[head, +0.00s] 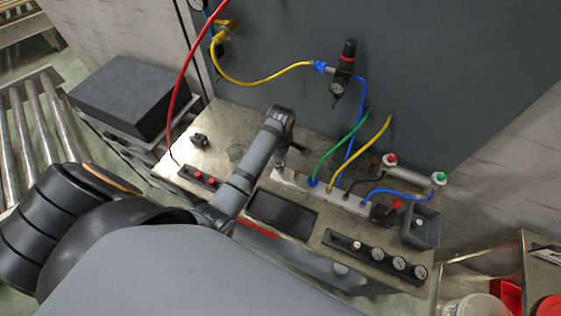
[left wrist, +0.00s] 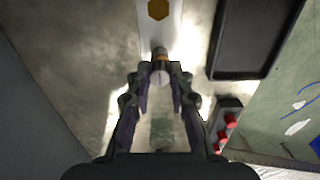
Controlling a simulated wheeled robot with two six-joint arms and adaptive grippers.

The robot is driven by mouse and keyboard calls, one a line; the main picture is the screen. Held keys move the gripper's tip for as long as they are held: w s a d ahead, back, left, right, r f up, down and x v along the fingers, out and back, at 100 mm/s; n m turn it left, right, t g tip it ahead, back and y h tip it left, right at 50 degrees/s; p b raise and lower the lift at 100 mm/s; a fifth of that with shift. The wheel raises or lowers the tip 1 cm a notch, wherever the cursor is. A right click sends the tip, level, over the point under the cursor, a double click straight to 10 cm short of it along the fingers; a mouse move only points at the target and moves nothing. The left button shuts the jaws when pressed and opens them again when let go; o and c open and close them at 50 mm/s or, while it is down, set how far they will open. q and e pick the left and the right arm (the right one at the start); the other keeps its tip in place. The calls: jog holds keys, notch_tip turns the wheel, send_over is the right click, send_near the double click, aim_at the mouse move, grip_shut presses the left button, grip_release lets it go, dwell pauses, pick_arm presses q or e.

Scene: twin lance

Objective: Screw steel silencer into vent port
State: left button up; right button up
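In the left wrist view a small steel silencer (left wrist: 160,66) with a brass-coloured band sits between the fingertips of my left gripper (left wrist: 161,78). The fingers close in on both its sides. Its far end lies at the near end of the pale manifold (left wrist: 152,36); I cannot tell whether it is threaded in. The vent port itself is hidden. In the head view my left gripper (head: 280,157) points down at the left end of the manifold (head: 325,192), and the silencer is too small to make out. My right gripper is not in view.
Green, blue, yellow and black hoses rise from the manifold. A black tray (head: 282,214) lies in front of it. A block with red buttons (head: 199,178) is at left, a gauge row (head: 378,255) and grey bin (head: 421,228) at right. A grey panel (head: 430,80) stands behind.

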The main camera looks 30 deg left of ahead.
pick_arm(q)
jog(key=shift+o, duration=1.3)
